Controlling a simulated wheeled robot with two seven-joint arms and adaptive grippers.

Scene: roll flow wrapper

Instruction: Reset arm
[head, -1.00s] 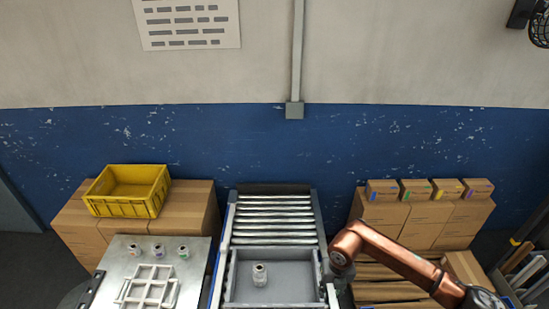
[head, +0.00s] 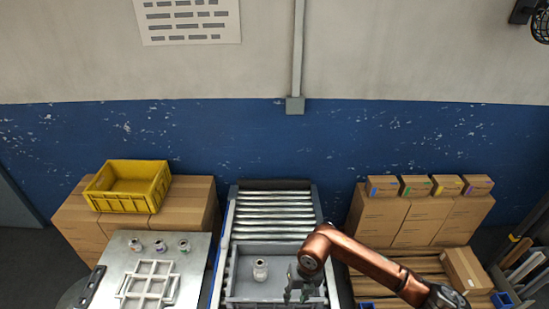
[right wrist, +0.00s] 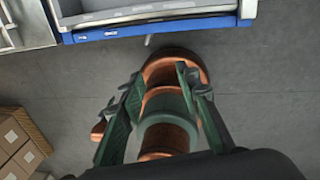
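My right arm (head: 360,262) is copper and comes in from the lower right. My right gripper (head: 300,287) hangs at its end over the right part of the grey tray (head: 240,298) on the roller conveyor. In the right wrist view the green fingers of my right gripper (right wrist: 160,78) stand apart, and no loose object is held between them. Copper and green parts, which look like my own body, show below and between them. My left gripper is in neither view.
A small white jar (head: 261,270) stands in the grey tray, left of my gripper. Several jars (head: 160,246) and a white grid frame (head: 149,286) are on the metal table at left. A yellow crate (head: 128,203) sits on cartons. Cartons (head: 410,219) and a wooden pallet (head: 400,257) are at right.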

